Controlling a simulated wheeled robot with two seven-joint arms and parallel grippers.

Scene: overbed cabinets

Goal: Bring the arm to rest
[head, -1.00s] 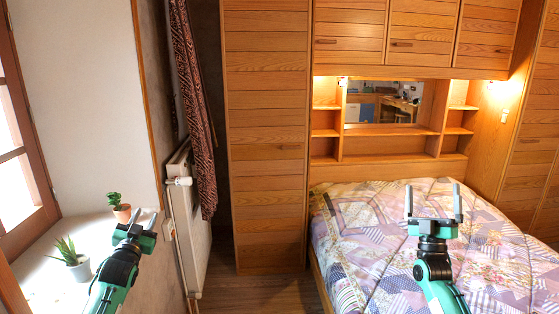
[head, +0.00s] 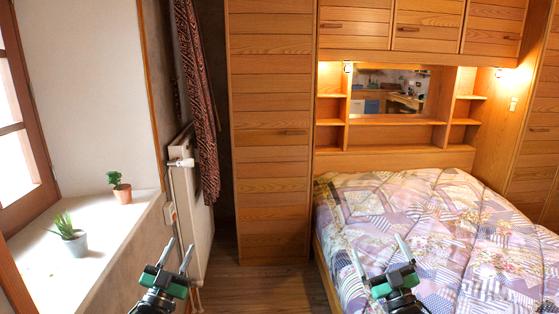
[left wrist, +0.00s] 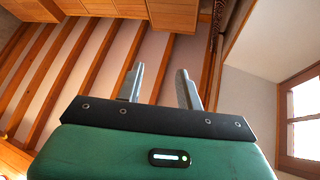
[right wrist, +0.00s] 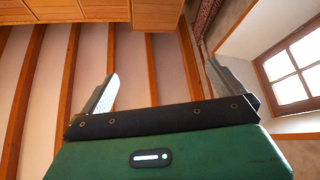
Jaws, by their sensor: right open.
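My left gripper (head: 178,256) is low in the head view, in front of the radiator and the floor, to the right of the window sill. Its two fingers stand apart with nothing between them, and they also show apart in the left wrist view (left wrist: 158,88). My right gripper (head: 381,257) is low in the head view, in front of the bed's near left part. Its fingers are wide apart and empty, as the right wrist view (right wrist: 160,90) shows too. Both wrist views look up past the fingers at the beamed ceiling.
A bed with a patchwork cover (head: 440,215) fills the right. A tall wooden cabinet (head: 270,140) stands at the back. On the left, a window sill (head: 100,245) holds two potted plants (head: 120,188) (head: 70,236). A radiator (head: 197,215) is beside it. Floor (head: 265,288) is clear between.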

